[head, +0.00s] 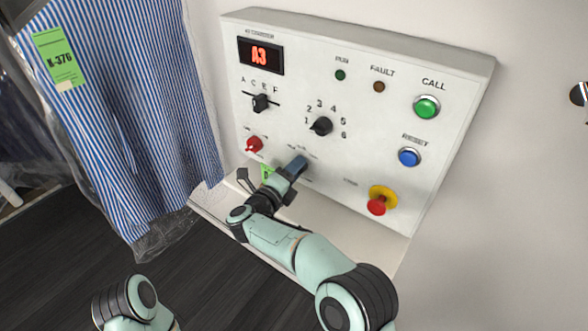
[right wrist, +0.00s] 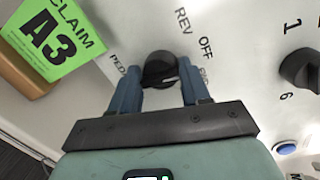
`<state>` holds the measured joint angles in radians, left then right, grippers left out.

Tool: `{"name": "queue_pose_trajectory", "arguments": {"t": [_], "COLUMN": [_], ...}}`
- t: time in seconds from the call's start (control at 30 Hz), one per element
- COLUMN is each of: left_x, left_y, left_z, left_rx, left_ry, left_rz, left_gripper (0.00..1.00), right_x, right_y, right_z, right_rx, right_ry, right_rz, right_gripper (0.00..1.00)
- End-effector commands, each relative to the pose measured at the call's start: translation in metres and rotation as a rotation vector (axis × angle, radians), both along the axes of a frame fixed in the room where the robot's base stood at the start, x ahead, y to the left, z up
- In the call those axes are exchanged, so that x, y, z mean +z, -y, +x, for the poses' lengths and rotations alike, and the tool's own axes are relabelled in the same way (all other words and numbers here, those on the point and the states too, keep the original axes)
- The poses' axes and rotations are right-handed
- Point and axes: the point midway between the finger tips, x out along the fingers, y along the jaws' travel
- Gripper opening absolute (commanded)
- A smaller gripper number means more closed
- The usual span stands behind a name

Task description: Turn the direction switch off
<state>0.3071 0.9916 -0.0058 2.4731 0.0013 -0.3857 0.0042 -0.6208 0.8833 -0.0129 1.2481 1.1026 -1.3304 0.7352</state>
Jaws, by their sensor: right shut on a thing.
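The direction switch is a black knob (right wrist: 160,66) on the white panel, with REV and OFF lettered beside it in the right wrist view. A third label is partly covered by a finger. My right gripper (right wrist: 158,88) has its two blue fingers shut on the knob, one on each side. In the head view my right gripper (head: 295,166) is at the lower middle of the panel and hides the switch. Which label the knob points to I cannot tell. My left gripper is out of view.
The white control panel (head: 290,60) also bears a red knob (head: 254,145), a numbered selector (head: 321,126), a lettered selector (head: 260,103), a red emergency button (head: 377,206) and a blue button (head: 409,157). A green A3 claim tag (right wrist: 50,35) is near the gripper. A striped shirt (head: 130,110) hangs left.

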Motion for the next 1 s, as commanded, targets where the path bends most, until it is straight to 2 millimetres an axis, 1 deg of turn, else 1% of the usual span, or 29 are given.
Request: {"name": "queue_pose_trajectory", "arguments": {"t": [0.03,0.3,0.77,0.8,0.83,0.87,1.0], "left_x": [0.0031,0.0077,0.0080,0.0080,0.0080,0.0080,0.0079], "left_y": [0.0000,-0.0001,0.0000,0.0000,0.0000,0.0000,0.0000], "left_z": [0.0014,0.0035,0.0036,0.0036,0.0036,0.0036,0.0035], "left_rx": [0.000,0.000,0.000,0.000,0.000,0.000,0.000], "left_ry": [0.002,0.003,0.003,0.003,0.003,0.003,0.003], "left_rz": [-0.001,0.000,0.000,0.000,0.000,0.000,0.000], "left_gripper": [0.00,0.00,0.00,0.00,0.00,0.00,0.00], "right_x": [0.0069,0.0073,0.0081,0.0082,0.0081,0.0077,0.0051], "right_y": [0.0012,0.0010,0.0010,0.0010,0.0010,0.0009,0.0005], "right_z": [0.0010,0.0012,0.0012,0.0012,0.0012,0.0013,0.0008], "right_rx": [-0.002,-0.002,-0.002,-0.002,-0.002,-0.002,0.000], "right_ry": [-0.002,-0.048,-0.053,-0.052,-0.053,-0.054,-0.059], "right_rz": [-0.016,-0.081,-0.093,-0.092,-0.093,-0.093,-0.093], "right_gripper": [0.16,0.16,0.16,0.53,0.63,0.69,0.69]}}
